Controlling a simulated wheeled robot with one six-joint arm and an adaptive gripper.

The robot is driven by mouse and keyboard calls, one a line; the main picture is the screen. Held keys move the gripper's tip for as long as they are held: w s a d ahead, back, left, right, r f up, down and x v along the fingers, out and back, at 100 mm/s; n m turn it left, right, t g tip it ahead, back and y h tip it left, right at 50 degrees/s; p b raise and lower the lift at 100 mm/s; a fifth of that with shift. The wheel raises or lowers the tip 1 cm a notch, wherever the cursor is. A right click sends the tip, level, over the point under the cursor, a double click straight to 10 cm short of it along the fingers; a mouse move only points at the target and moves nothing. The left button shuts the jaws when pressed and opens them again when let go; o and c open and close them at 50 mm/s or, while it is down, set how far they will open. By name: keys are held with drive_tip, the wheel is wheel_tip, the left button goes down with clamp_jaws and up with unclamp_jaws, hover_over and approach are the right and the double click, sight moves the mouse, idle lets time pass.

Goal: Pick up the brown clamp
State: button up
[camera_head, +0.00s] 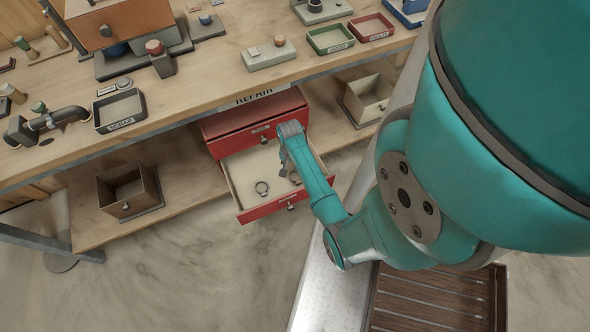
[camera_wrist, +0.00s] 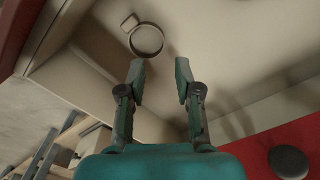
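One dark clamp (camera_head: 261,188) lies on the drawer floor, left of my arm. In the wrist view one round, brown-grey clamp (camera_wrist: 147,54) with a small square tab lies beyond my fingertips.
The drawer's red front (camera_wrist: 290,145) and pale walls stand close around my gripper. The workbench top (camera_head: 215,80) overhangs behind, with trays and parts on it. Open bins (camera_head: 128,203) stand on the lower shelf. A slatted wooden crate (camera_head: 430,300) is at lower right.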

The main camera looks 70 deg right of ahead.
sight(290, 173)
drive_tip(key=shift+w+f, duration=0.15)
drive_tip(key=shift+f, duration=1.6)
drive_tip(key=shift+w+f, duration=0.1)
drive_tip(key=shift+f, duration=1.65)
clamp_jaws()
